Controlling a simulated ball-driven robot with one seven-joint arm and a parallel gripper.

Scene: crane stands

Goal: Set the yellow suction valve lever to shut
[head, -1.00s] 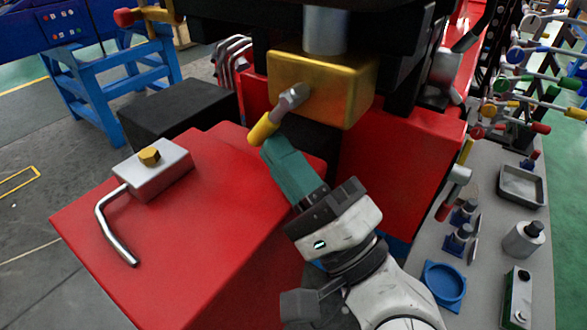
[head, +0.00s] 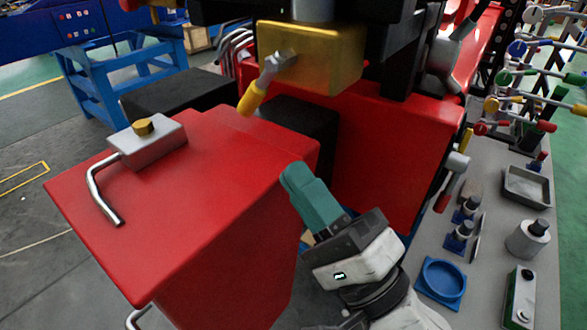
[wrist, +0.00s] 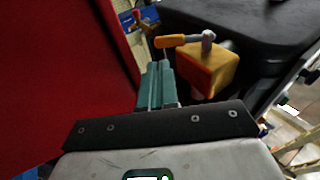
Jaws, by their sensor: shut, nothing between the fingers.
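The yellow lever (head: 250,99) sits on a grey stem at the front face of a brass block (head: 325,65). It slants down and to the left in the head view. In the wrist view the yellow lever (wrist: 171,41) points left from the block (wrist: 212,72), beyond my fingertips. My gripper (head: 293,172) has its teal fingers shut and empty. It is below and right of the lever, apart from it, in front of the red housing. In the wrist view my gripper (wrist: 159,66) also shows clear of the lever.
A red box (head: 190,200) with a silver block and bent chrome handle (head: 100,190) stands to the left of my gripper. A grey bench at right carries a blue dish (head: 441,280), a tray (head: 527,186) and a canister (head: 527,238). Coloured levers stand behind it.

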